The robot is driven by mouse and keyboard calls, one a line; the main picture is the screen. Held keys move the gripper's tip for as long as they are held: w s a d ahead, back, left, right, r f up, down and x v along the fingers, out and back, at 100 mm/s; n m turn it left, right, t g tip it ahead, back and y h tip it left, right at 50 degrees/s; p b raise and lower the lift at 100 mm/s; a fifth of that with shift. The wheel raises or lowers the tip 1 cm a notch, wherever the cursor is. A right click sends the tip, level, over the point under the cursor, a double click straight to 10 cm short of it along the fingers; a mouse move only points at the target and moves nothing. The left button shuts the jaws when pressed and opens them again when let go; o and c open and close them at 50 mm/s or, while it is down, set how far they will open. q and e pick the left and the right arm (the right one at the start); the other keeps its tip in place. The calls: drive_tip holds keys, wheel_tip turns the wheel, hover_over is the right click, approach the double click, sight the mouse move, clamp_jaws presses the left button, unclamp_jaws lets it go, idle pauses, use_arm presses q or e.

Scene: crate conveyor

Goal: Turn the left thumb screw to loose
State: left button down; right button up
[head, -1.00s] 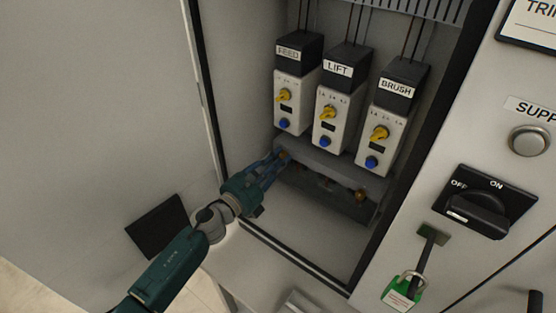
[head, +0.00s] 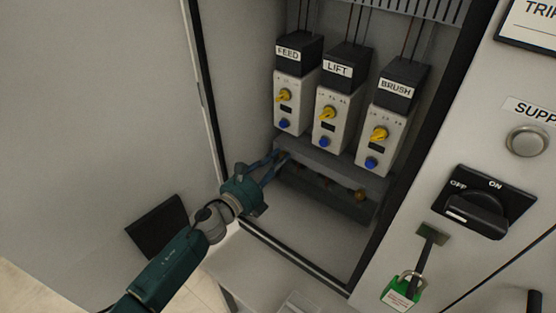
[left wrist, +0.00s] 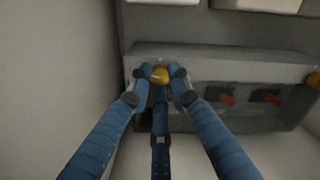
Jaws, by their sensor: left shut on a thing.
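The left thumb screw (left wrist: 160,74) is a brass knob at the left end of a grey cover strip (head: 320,160) low in the cabinet. My left gripper (head: 279,156) reaches in from the lower left. In the left wrist view its blue fingers (left wrist: 161,76) are shut on the screw, one at each side. In the head view the fingers mostly hide this screw. The right thumb screw (head: 361,195) is brass too, at the strip's right end; it also shows at the right edge of the left wrist view (left wrist: 314,80). My right gripper is not in view.
Three white units labelled FEED (head: 291,104), LIFT (head: 331,120) and BRUSH (head: 382,139) hang above the strip. Red parts (left wrist: 226,99) show behind the strip's front. The cabinet's left wall is close to my left arm. A rotary switch (head: 476,208) and a green padlock (head: 403,291) are at the right.

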use_arm(q)
drive_tip(key=shift+w+a+r, duration=0.1)
drive_tip(key=shift+w+r, duration=0.05)
drive_tip(key=shift+r, duration=0.25)
drive_tip(key=c, duration=1.6)
unclamp_jaws()
drive_tip(key=shift+f, duration=0.2)
drive_tip(key=v, duration=1.2)
